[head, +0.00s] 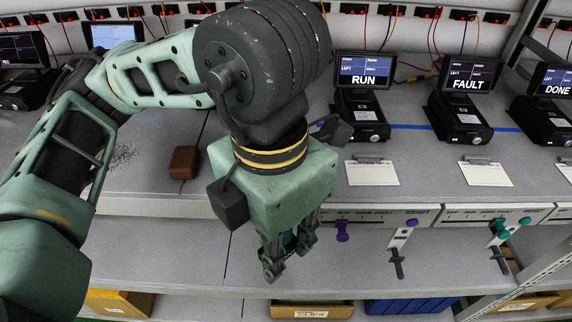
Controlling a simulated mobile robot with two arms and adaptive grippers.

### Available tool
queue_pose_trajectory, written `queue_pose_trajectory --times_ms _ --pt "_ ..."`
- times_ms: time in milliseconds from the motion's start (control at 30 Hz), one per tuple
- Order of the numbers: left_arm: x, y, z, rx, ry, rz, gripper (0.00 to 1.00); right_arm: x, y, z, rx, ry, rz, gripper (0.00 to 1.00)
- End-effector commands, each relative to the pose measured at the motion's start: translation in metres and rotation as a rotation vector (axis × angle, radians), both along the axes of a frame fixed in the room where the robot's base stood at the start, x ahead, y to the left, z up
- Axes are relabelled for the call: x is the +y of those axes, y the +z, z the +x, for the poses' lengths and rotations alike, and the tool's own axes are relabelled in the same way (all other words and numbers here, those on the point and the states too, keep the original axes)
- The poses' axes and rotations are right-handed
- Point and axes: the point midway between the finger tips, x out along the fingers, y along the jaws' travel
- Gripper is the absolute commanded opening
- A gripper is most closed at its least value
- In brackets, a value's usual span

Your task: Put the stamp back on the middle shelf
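My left gripper (287,255) points down in front of the bench's front edge, over the grey shelf (365,270) below the bench top. A small teal part (290,240) shows between its fingers. I cannot tell whether it is held, or whether it is the stamp or a knob behind the fingers. A brown block (183,162) lies on the bench top left of the gripper, apart from it. No object is clearly recognisable as the stamp. My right gripper is not in view.
Testers with screens reading RUN (365,72), FAULT (468,78) and DONE (555,85) stand on the bench. White cards (372,173) lie before them. Purple (343,231) and teal (499,228) knobs stick out from the front panels. Boxes (312,309) sit below.

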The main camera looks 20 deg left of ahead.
Motion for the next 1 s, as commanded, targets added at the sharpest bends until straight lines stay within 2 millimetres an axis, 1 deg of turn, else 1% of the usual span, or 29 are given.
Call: queue_pose_trajectory --times_ms 67,167,267,500,600,700,800,900,967,1000 --pt "0.001 0.001 0.002 0.0 0.026 -0.001 0.05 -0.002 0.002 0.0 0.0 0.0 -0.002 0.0" --pt "0.005 0.004 0.017 0.004 0.042 -0.001 0.05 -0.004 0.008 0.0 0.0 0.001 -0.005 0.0" --pt "0.012 0.005 0.041 0.006 0.044 -0.001 0.05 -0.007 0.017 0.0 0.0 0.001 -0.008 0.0" --pt "0.03 0.005 0.104 0.004 0.042 -0.001 0.05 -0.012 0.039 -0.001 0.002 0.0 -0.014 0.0" --pt "0.037 0.005 0.128 0.004 0.04 0.0 0.05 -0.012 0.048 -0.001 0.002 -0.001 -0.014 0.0" --pt "0.043 0.003 0.146 0.002 0.037 0.001 0.05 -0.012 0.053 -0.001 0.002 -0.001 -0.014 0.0" --pt "0.045 0.002 0.158 0.002 0.035 -0.001 0.05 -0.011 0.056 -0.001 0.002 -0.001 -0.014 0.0" --pt "0.047 0.001 0.164 0.001 0.033 -0.001 0.05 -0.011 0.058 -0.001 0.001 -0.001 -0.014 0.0" --pt "0.049 0.002 0.171 0.001 0.035 0.001 0.05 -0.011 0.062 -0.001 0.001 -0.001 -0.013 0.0" --pt "0.05 -0.001 0.172 0.005 0.033 0.002 0.05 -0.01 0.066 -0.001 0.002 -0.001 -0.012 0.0"
